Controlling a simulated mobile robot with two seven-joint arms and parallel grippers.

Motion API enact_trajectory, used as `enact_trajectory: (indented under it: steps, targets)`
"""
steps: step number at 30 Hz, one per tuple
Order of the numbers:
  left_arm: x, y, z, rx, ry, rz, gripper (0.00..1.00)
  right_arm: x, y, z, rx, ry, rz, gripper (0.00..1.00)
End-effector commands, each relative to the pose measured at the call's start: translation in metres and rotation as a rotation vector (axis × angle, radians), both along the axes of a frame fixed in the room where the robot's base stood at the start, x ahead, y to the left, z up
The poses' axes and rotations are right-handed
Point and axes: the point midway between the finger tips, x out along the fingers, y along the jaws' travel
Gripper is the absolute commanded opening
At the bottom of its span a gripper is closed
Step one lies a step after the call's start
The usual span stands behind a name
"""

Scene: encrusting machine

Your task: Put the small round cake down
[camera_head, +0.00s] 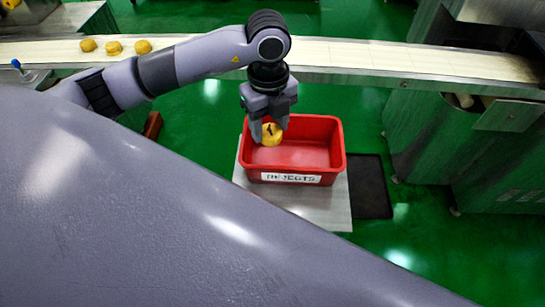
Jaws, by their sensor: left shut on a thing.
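The small round cake (271,135) is yellow with a dark mark on top. My left gripper (269,131) is shut on it, pointing down over the left part of a red bin (318,166). The bin has a white label reading "REJECTS" on its near side. The part of the bin that shows is empty. I cannot tell whether the cake touches the bin floor. My right gripper is not in view.
A pale conveyor belt (400,60) runs across the back, with several yellow cakes (114,47) at its left. The bin stands on a light grey surface (335,212). Metal machines (440,125) stand at the right. A large grey surface covers the lower left.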

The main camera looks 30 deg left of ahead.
Motion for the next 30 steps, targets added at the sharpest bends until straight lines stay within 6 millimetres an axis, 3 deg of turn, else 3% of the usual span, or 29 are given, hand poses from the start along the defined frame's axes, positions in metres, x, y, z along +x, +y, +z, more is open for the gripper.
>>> enact_trajectory:
  steps: [3,9,16,22,30]
  targets:
    - [-0.001,0.000,-0.034,0.001,0.005,0.000,0.17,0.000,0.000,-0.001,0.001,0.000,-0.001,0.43]
    - [0.000,0.000,-0.069,0.000,0.001,-0.001,0.17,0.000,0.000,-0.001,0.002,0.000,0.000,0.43]
    - [0.000,0.000,-0.085,0.000,0.001,-0.001,0.17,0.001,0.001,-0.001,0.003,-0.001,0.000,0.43]
    - [0.000,0.000,-0.115,0.000,0.001,-0.001,0.17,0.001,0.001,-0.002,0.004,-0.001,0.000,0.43]
    - [0.000,0.000,-0.118,-0.001,-0.001,-0.002,0.17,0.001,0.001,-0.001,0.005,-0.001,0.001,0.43]
